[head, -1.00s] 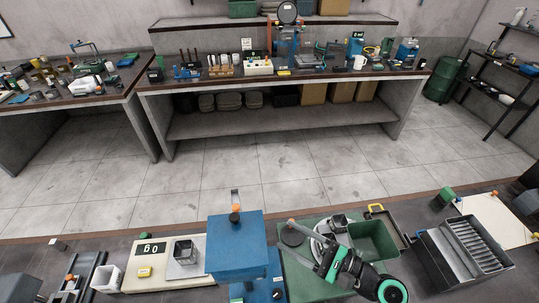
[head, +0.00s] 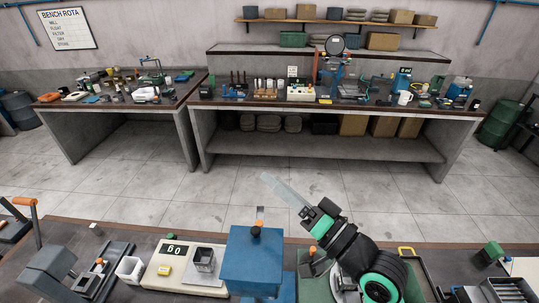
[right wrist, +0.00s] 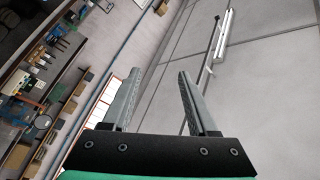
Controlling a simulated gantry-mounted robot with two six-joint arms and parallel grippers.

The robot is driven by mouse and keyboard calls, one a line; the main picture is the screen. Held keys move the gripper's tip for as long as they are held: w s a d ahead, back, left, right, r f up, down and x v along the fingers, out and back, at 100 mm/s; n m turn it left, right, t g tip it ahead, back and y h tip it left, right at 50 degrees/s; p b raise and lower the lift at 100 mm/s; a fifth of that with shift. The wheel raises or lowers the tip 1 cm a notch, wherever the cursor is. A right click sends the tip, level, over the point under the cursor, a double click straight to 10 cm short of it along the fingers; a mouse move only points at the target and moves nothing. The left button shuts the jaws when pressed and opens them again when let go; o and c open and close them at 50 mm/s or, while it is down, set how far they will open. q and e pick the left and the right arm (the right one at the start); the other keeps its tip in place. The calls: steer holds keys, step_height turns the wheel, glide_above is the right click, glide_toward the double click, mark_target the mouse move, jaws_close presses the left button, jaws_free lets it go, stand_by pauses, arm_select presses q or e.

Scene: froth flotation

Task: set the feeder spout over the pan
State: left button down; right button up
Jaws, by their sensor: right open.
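My left gripper is not visible.
A green tray (head: 415,285) lies partly behind my right arm. A grey slotted box (head: 500,291) is at the lower right. Open floor lies beyond the bench.

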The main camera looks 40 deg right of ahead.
step_height(320, 180, up, 8)
steer(key=a+n+t+b, duration=0.1)
steer(key=a+n+t, duration=0.1)
steer(key=n, duration=0.2)
steer(key=shift+w+h, duration=0.25)
steer(key=shift+h, duration=0.05)
steer(key=shift+r, duration=0.1)
